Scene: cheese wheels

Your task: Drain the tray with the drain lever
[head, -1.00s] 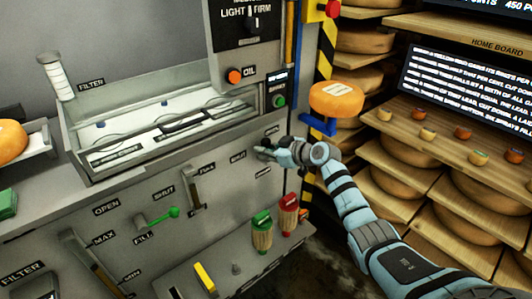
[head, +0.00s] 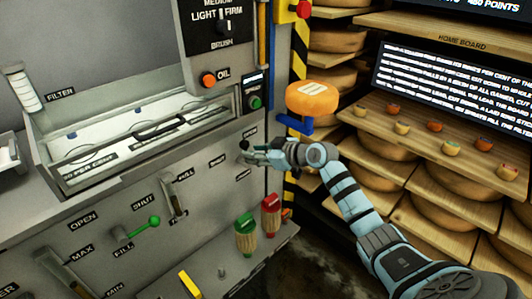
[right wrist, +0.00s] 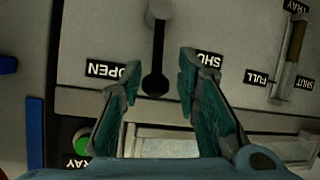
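The tray (head: 58,172) is the pale basin at the left of the head view, with clear liquid over its white floor. A black-knobbed lever (right wrist: 156,82) sits on the grey panel between an OPEN label (right wrist: 112,70) and a partly hidden SHUT label (right wrist: 209,60); its knob (head: 243,145) also shows in the head view. My right gripper (head: 253,155) is at this panel. In the right wrist view its fingers (right wrist: 157,85) are apart, one on each side of the knob, with no contact visible. My left gripper is not in view.
Green (head: 246,236) and red (head: 271,216) handled tools stand below. An orange cheese wheel (head: 312,98) and cheese shelves (head: 440,170) are at the right.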

